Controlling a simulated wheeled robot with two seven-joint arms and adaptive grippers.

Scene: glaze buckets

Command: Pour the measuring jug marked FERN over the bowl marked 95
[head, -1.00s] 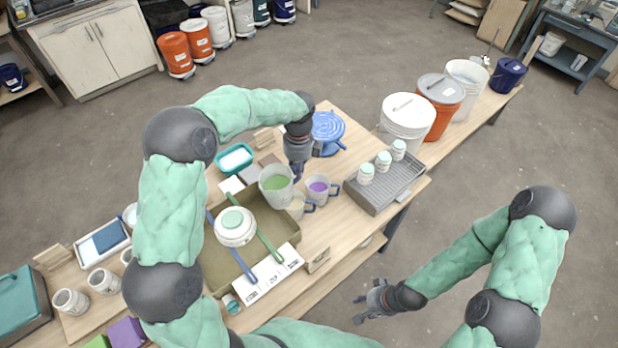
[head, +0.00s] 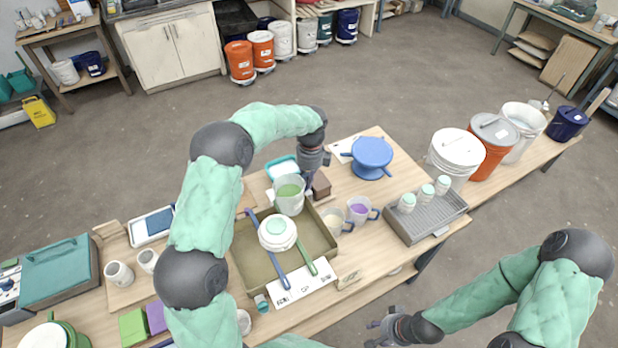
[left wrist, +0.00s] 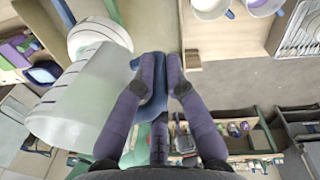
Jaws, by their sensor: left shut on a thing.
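My left gripper (head: 309,190) is shut on the handle (left wrist: 152,100) of a large translucent jug (head: 289,201) with green glaze inside. The jug is close to upright, just behind the bowl; it fills the left of the left wrist view (left wrist: 75,105). No FERN mark is readable. A white bowl (head: 270,240) with a pale green round top sits upside down across a blue and a green stick over a tan tray (head: 250,270). Its number cannot be read. It partly shows beyond the jug in the left wrist view (left wrist: 98,37). My right gripper (head: 380,330) is low at the right, away from the table.
A jug with purple glaze (head: 358,210) and a cream one (head: 338,222) stand right of the tray. A grey rack (head: 428,217) holds several small cups. A blue turntable (head: 372,156) stands behind. A printed card (head: 301,285) lies along the tray's front edge.

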